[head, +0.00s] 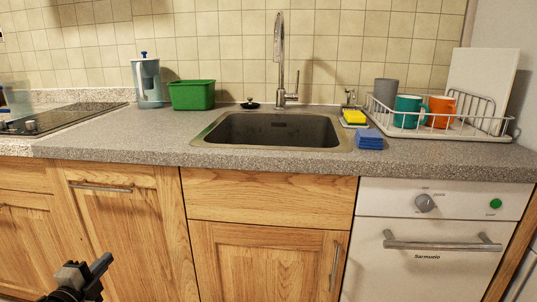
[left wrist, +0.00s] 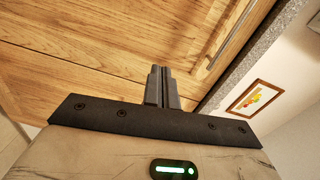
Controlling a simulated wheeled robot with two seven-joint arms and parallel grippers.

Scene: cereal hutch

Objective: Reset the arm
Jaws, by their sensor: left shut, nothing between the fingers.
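My left gripper (head: 102,264) is at the lower left of the head view, in front of the wooden cabinet doors and below the counter edge. It is apart from the objects on the counter. In the left wrist view its two dark fingers (left wrist: 162,72) are together, with nothing between them. Wooden cabinet fronts (left wrist: 80,50) fill much of the wrist view. My right gripper is not in either view.
The counter (head: 120,145) holds a green bin (head: 192,95), a water pitcher (head: 148,82), a sink (head: 272,130), blue cloths (head: 369,139), a sponge (head: 355,117) and a dish rack (head: 470,130) with mugs. A dishwasher (head: 425,262) stands below right. Cabinet handles (head: 335,266) stick out.

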